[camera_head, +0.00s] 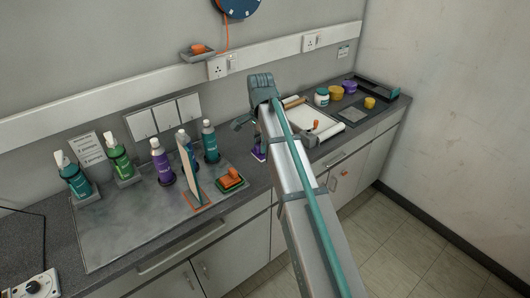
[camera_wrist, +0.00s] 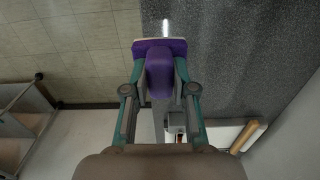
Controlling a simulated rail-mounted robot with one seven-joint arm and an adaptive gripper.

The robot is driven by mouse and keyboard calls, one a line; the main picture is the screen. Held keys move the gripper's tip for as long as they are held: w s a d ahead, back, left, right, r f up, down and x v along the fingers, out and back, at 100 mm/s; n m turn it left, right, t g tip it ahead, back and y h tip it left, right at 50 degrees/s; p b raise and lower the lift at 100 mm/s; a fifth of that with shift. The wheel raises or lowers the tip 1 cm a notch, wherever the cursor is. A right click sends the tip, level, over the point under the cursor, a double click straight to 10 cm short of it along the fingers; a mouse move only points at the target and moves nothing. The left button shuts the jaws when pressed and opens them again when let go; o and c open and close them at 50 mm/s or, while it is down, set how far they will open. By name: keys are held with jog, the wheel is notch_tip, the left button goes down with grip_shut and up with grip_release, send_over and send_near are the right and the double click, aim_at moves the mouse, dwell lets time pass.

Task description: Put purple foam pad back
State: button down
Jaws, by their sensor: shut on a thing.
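A purple foam pad (camera_wrist: 159,76) with a pale edge is between the fingers of my gripper (camera_wrist: 160,88) in the wrist view. My gripper is shut on it. In the head view the purple pad (camera_head: 259,154) shows low beside my arm, near the front edge of the counter, and my arm hides most of the gripper. An orange-handled pad (camera_head: 231,177) lies on a green tray on the counter, to the left of my arm. I cannot tell which spot belongs to the purple pad.
Several bottles (camera_head: 119,161) stand along the back left of the counter. An upright panel (camera_head: 190,165) stands left of my arm. A white board (camera_head: 312,122), jars (camera_head: 321,97) and dark trays (camera_head: 371,105) lie right of it. The grey counter mat (camera_head: 125,222) has clear room.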

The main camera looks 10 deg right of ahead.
jog(key=w+d+f+p, duration=0.1)
jog(key=w+f, duration=0.1)
jog(key=w, duration=0.1)
jog(key=w+d+f+p, duration=0.1)
jog(key=w+f, duration=0.2)
jog(key=w, duration=0.1)
jog(key=w+d+f+p, duration=0.1)
jog(key=w+f, duration=0.2)
jog(key=w, duration=0.1)
jog(key=shift+d+f, duration=0.2)
notch_tip(320, 180, down, 3)
jog(key=shift+w+r+p, duration=0.1)
jog(key=shift+r+p, duration=0.1)
jog(key=shift+p, duration=0.9)
jog(key=shift+f, duration=0.5)
jog(key=shift+f, duration=0.2)
jog(key=c, duration=0.9)
grip_release()
jog(key=shift+c, duration=0.2)
jog(key=shift+r, duration=0.15)
